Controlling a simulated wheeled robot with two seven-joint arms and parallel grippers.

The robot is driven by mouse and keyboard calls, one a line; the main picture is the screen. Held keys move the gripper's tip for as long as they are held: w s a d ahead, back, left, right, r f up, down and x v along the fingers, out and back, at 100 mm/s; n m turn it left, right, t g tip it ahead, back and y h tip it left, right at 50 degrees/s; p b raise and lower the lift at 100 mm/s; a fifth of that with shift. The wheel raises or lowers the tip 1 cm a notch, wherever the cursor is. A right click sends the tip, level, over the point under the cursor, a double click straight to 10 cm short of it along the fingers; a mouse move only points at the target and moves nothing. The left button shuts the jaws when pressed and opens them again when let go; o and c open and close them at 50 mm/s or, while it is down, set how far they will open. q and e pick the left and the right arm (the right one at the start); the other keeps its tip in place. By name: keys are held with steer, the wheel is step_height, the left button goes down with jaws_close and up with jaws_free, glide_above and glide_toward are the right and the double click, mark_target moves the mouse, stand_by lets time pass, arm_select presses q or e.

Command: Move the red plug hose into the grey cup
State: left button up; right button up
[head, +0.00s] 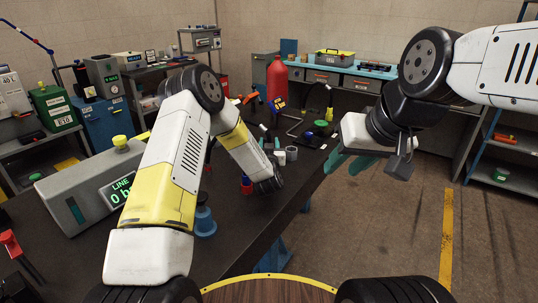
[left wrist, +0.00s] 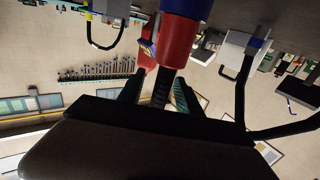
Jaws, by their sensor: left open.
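In the left wrist view, which is upside down, a red cylinder with a blue part (left wrist: 178,42) fills the top middle, close to my left gripper (left wrist: 158,90). The gripper's green fingers are apart, with a dark ribbed strip between them. I cannot tell whether they touch the red piece. In the head view my left wrist hides most of this gripper. A small red-topped piece on blue (head: 247,186) stands on the table left of that wrist. A grey cup (head: 291,154) stands just beyond the wrist. My right gripper (head: 347,161) is open and empty over the table's right edge.
A blue cup-like holder (head: 205,223) stands near the front of the dark table (head: 232,245). A grey readout box (head: 85,190) is at left. Floor is clear at right.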

arm_select(q)
steer(key=shift+c, duration=0.3)
jaws_close()
stand_by(1.1)
